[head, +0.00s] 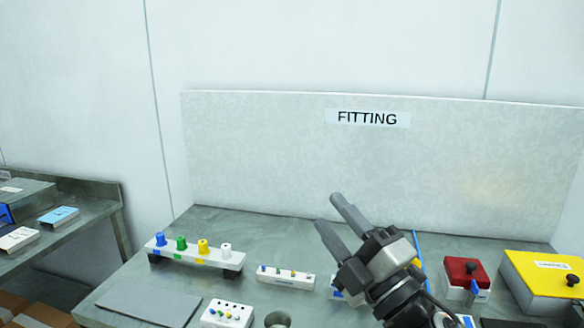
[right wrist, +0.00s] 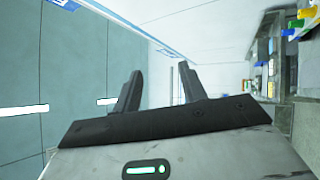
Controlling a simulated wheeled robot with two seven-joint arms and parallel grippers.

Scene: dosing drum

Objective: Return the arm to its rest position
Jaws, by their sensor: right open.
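My right gripper (head: 333,216) is raised above the fitting bench (head: 270,226), in front of the back panel. Its two fingers point up and to the left, and they are apart with nothing between them. In the right wrist view the gripper (right wrist: 158,88) also shows two separated fingers with an empty gap. The right arm comes in from the lower right and hides part of the bench. My left gripper is in neither view.
A side table (head: 75,238) stands left. Space above the bench is free.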

